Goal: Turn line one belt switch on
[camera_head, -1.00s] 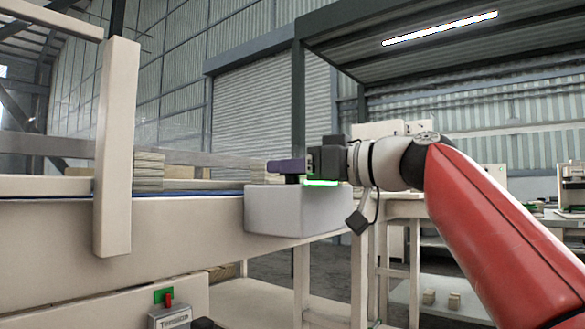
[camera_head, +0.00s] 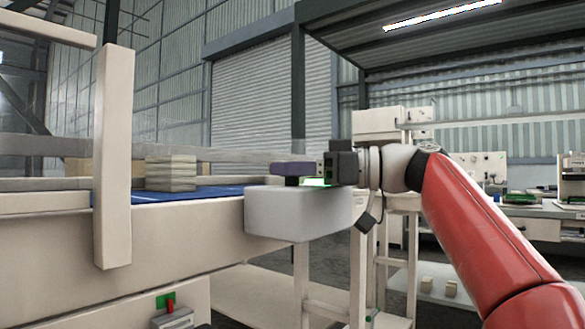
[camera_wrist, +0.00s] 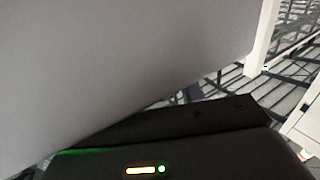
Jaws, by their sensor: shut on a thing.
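My gripper (camera_head: 318,170) is at the end of my red arm, just above the pale grey box (camera_head: 295,215) at the end of the conveyor. It is shut on a purple block with a dark part beneath (camera_head: 292,168); the exact contact is hard to see. In the wrist view, the grey box (camera_wrist: 110,60) fills much of the picture and the fingertips are hidden. A small red lever on a green plate (camera_head: 167,300) shows low on the conveyor's side, away from my gripper. I cannot tell which control is the line one belt switch.
The conveyor has a blue belt (camera_head: 205,192), a stack of pale slabs (camera_head: 170,173) and an upright cream post (camera_head: 113,150). A lower shelf (camera_head: 265,290) lies beneath. A workbench (camera_head: 530,212) stands at the right.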

